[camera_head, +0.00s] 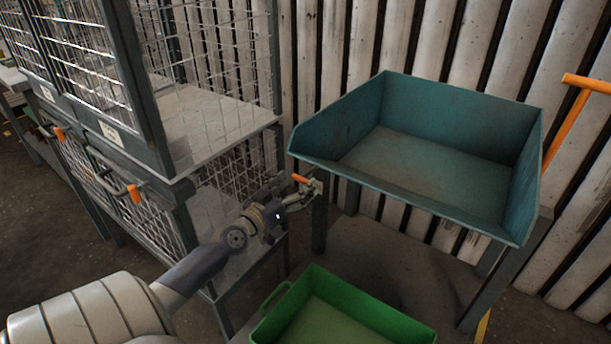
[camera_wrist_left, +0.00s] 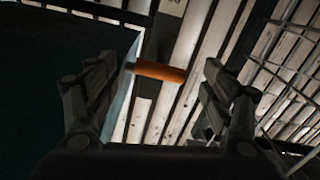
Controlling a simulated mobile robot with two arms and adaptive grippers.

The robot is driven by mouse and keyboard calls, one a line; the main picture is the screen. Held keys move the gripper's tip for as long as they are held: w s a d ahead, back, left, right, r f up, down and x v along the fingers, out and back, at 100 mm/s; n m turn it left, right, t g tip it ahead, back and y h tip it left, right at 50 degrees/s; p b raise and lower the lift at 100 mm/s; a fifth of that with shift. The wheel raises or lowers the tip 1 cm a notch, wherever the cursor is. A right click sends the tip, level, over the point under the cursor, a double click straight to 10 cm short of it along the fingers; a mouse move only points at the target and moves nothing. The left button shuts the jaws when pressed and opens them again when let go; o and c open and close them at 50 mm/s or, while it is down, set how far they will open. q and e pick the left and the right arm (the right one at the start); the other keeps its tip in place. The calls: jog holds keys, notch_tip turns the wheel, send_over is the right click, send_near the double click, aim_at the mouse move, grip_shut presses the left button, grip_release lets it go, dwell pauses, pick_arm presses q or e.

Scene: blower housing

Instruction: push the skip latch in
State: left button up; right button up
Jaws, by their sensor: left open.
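The skip (camera_head: 420,200) is a teal, open-topped tray on dark legs in the head view. The skip latch, a short orange bar (camera_head: 300,179), sits by its left front corner. In the left wrist view the orange latch (camera_wrist_left: 160,71) lies crosswise between my spread fingers, beyond them. My left gripper (camera_head: 298,189) is open and close to the latch; I cannot tell whether it touches. The skip's dark side fills the left of the wrist view. My right gripper is not in view.
Wire-mesh cages (camera_head: 215,120) with orange-handled doors stand to the left of the gripper. A green crate (camera_head: 345,300) is on the floor below the skip. An orange bar (camera_head: 567,125) rises at the skip's right. A slatted wall closes off the back.

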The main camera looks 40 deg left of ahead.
aim_at(310, 172)
pick_arm(q)
jog(key=shift+w+a, duration=0.15)
jog(key=shift+w, duration=1.05)
jog(key=shift+w+a, duration=0.1)
jog(key=shift+w, duration=1.05)
jog(key=c, duration=1.6)
jog(key=shift+c, duration=0.4)
